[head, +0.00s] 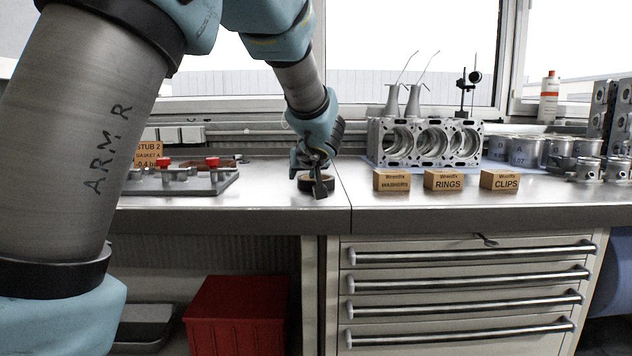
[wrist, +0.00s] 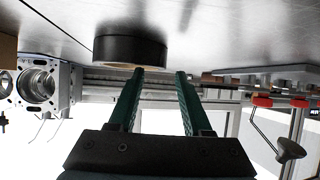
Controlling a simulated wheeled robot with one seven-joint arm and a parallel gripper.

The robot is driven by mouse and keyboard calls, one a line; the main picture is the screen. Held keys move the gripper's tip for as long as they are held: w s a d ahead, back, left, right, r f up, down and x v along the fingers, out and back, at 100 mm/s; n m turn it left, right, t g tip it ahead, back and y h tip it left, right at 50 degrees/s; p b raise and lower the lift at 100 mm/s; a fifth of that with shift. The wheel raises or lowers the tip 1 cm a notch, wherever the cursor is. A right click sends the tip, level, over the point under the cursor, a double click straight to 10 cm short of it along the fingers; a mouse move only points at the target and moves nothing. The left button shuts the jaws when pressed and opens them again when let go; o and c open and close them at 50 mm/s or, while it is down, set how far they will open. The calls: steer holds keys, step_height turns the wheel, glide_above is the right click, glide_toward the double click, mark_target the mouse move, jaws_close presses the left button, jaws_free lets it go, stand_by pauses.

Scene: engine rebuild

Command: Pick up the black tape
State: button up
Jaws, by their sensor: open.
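The black tape (head: 304,184) is a dark roll lying flat on the steel worktop, left of the seam between two bench sections. My gripper (head: 320,188) is over it in the head view and hides part of it. In the wrist view, where the worktop is at the top, the black tape (wrist: 130,48) shows its dark side and a tan rim. My gripper (wrist: 158,74) is open there, with two green fingers and nothing between them. The left finger's tip overlaps the roll's edge; the right finger is clear of it. I cannot tell whether they touch.
A metal tray with red-knobbed parts (head: 180,180) lies left of the tape. Boxes marked washers (head: 391,181), rings (head: 443,181) and clips (head: 499,180) stand to the right, before an engine block (head: 425,141). The worktop (head: 260,195) is bare around the tape.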

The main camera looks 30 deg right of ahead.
steer(key=shift+x, duration=1.5)
steer(key=shift+a, duration=0.1)
jaws_close()
